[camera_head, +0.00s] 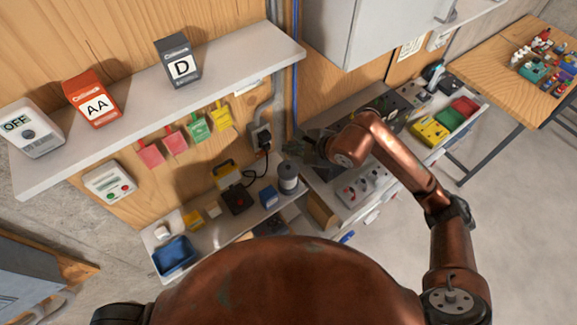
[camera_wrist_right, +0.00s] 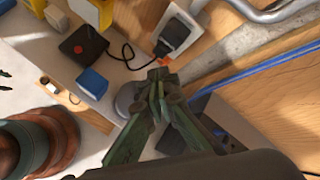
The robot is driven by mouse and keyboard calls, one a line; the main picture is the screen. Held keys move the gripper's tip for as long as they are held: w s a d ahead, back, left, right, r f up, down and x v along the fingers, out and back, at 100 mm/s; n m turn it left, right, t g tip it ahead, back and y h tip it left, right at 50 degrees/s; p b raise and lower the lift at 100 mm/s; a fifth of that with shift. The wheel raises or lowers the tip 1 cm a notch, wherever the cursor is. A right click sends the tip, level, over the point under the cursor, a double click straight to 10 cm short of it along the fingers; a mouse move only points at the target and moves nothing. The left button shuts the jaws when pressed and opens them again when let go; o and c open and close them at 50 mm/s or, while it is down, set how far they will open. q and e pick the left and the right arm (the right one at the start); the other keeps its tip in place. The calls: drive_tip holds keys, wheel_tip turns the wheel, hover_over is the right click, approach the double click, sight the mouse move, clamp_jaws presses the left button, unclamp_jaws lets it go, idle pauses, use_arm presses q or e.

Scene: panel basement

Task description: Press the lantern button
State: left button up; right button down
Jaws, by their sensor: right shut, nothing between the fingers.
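My right gripper (camera_head: 300,147) reaches over the low bench beside the wall. In the right wrist view its green-grey fingers (camera_wrist_right: 158,86) are shut together with nothing between them. A grey cylinder (camera_head: 287,177), which may be the lantern, stands on the bench just below the gripper in the head view. In the wrist view it (camera_wrist_right: 124,100) is partly hidden behind the fingers. A yellow lantern-like box with a dark handle (camera_head: 226,174) stands farther left. I cannot tell for certain which is the lantern, and I see no button on either. My left gripper is not in view.
A black box with a red button (camera_head: 238,200) is wired to a wall socket (camera_head: 262,138). A blue box (camera_head: 268,196) stands beside the cylinder. A blue tray (camera_head: 174,256) is at the bench's left end. The upper shelf (camera_head: 150,101) overhangs the left bench.

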drive_tip(key=b, duration=0.1)
hover_over(289, 168)
wheel_tip(289, 168, down, 5)
drive_tip(key=shift+r, duration=0.1)
wheel_tip(289, 168, down, 2)
drive_tip(key=shift+f+b, duration=0.1)
drive_tip(key=shift+b, duration=1.15)
drive_tip(key=shift+w+f, duration=0.1)
drive_tip(key=shift+f, duration=0.15)
drive_tip(key=shift+b, duration=0.3)
drive_tip(key=shift+f+b, duration=0.4)
drive_tip(key=shift+b, duration=0.3)
drive_tip(key=shift+f+b, duration=0.4)
drive_tip(key=shift+b, duration=0.15)
drive_tip(key=shift+r, duration=0.2)
idle(0.4)
drive_tip(key=shift+d+r, duration=0.1)
drive_tip(key=shift+r, duration=0.55)
